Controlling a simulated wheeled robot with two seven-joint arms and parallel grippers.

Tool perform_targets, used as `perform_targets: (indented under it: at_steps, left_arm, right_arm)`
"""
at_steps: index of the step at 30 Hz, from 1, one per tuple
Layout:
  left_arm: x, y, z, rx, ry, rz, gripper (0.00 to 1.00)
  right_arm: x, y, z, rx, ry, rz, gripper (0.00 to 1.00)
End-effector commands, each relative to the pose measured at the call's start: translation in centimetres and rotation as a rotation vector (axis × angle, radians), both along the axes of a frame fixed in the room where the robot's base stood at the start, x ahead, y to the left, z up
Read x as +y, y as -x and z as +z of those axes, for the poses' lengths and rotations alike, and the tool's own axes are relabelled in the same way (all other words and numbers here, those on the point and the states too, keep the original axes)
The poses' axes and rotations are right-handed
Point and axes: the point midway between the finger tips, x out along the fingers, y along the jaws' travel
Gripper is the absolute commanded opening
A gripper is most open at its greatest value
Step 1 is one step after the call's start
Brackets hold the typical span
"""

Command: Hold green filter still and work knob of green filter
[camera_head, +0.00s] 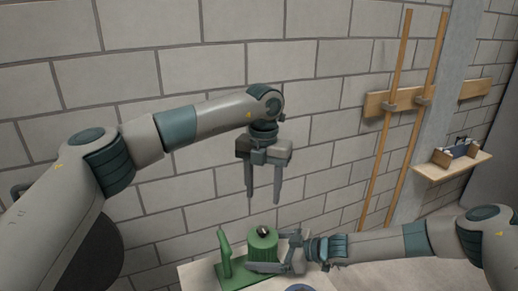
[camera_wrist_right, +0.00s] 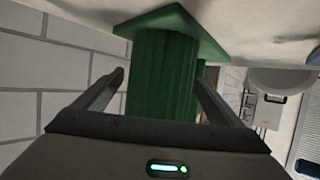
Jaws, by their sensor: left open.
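The green filter (camera_head: 262,249) stands upright on a green base (camera_head: 237,277) on a pale table. A dark and shiny knob (camera_head: 263,231) is on its top. A thin green upright post (camera_head: 225,252) stands to its left. My left gripper (camera_head: 264,199) is open and empty, pointing down above the filter and apart from it. My right gripper (camera_head: 272,253) comes in from the right with its fingers around the filter's body. In the right wrist view the ribbed green body (camera_wrist_right: 163,75) is between the two fingertips (camera_wrist_right: 160,76); whether both press on it is unclear.
The pale table (camera_head: 197,276) has a blue round thing (camera_head: 298,288) at its front edge, partly cut off. A block wall stands behind. Two wooden poles (camera_head: 390,118) and a small shelf (camera_head: 453,167) are at the right. The space around my left gripper is clear.

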Motion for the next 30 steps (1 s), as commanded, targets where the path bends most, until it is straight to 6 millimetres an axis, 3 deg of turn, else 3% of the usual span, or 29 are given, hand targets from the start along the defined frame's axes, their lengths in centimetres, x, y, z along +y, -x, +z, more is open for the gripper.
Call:
perform_targets:
  at_steps: [14, 30]
  left_arm:
    - [0.0, 0.0, 0.0, 0.000, 0.000, 0.000, 0.47]
    - [0.0, 0.0, 0.0, 0.000, 0.000, 0.000, 0.47]
  right_arm:
    - [-0.9, 0.3, 0.3, -0.001, 0.001, -0.001, 0.90]
    - [-8.1, 3.2, 3.6, -0.001, 0.000, -0.003, 0.90]
